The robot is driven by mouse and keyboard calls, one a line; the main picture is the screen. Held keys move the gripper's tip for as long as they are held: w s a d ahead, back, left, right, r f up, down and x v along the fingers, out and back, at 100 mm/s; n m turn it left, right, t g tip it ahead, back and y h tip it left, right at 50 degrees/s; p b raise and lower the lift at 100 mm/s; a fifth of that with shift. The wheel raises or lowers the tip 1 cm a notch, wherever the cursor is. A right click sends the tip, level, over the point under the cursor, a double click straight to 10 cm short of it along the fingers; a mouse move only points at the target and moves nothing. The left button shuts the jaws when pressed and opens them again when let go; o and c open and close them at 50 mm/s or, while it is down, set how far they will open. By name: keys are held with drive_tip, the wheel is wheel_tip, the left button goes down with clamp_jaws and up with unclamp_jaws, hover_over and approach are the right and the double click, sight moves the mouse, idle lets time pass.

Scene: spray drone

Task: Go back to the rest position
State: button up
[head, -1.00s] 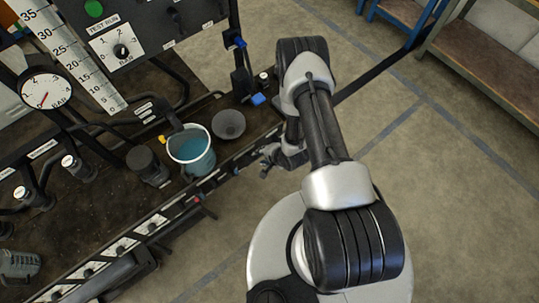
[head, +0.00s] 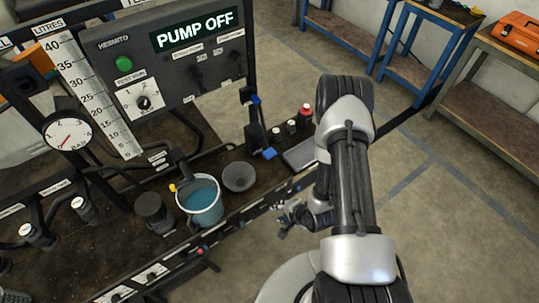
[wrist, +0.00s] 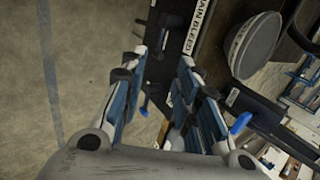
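My gripper (head: 288,214) hangs beside the front edge of the test bench, to the right of a bucket of blue liquid (head: 202,218) and apart from it. In the wrist view my gripper (wrist: 163,62) has its two fingers spread, with nothing between them. The floor and the dark bench edge show beyond the fingers. My arm is folded, with its elbow high at the right of the head view.
The bench carries a grey funnel-like cup (head: 238,177), a dark cylinder (head: 153,212) and a control panel (head: 180,65) reading PUMP OFF. A pressure gauge (head: 68,133) is at left. Blue-legged benches (head: 350,38) stand at the back. The floor (head: 455,220) at right is clear.

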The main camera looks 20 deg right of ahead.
drive_tip(key=w+d+r+n+h, duration=0.2)
drive_tip(key=w+r+n, duration=0.15)
drive_tip(key=r, duration=0.95)
drive_tip(key=w+d+r+n+h, duration=0.2)
drive_tip(key=w+d+r+n, duration=0.15)
drive_tip(key=r, duration=1.05)
drive_tip(key=s+a+r+n, duration=0.3)
drive_tip(key=s+a+r, duration=0.1)
drive_tip(key=s+r, duration=0.6)
drive_tip(key=s+a+r+n+g+y, duration=0.1)
drive_tip(key=s+a+r+n, duration=0.3)
drive_tip(key=s+r, duration=0.6)
drive_tip(key=shift+s+a+r+g, duration=0.15)
drive_tip(key=shift+s+r+g, duration=0.15)
drive_tip(key=shift+s, duration=0.6)
